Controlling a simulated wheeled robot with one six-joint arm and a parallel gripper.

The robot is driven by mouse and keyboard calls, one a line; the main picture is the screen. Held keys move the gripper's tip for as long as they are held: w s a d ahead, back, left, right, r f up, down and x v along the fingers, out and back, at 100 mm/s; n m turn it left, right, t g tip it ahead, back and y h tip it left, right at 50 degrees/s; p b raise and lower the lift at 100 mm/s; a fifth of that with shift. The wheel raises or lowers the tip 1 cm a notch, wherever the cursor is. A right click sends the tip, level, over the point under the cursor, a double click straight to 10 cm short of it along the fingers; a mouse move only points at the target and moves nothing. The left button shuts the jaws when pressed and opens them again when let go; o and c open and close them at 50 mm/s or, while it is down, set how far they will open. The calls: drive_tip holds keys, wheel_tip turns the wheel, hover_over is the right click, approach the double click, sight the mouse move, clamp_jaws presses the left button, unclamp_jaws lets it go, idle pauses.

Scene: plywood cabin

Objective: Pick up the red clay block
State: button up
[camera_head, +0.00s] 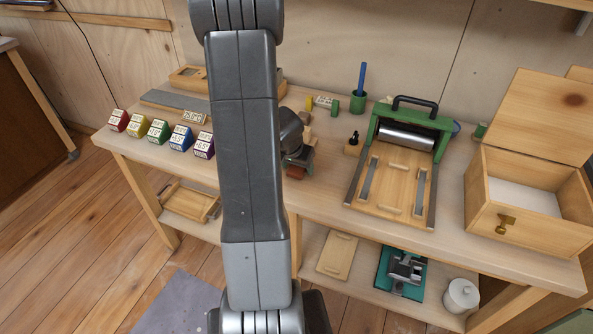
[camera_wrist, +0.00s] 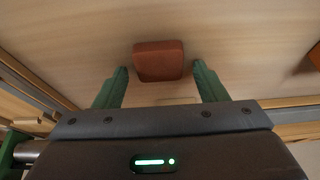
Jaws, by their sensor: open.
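The red clay block (camera_wrist: 158,61) is a small reddish-brown block on the pale wooden worktop in the wrist view. In the head view the block (camera_head: 295,172) is a small red patch at the bench's front part, partly hidden by my arm. My gripper (camera_wrist: 160,80) has two green fingers, open and apart. The block shows between and slightly beyond the fingertips, with a gap on each side. I cannot tell the height of the fingers above the worktop. In the head view my arm hides much of the gripper.
Several coloured labelled cubes (camera_head: 158,131) stand in a row to the left. A green roller press (camera_head: 408,138) and an open wooden box (camera_head: 515,215) stand to the right. A green cup (camera_head: 358,101) is at the back. Bare worktop (camera_head: 325,200) lies right of the block.

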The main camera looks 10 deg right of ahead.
drive_tip(key=c, duration=1.1)
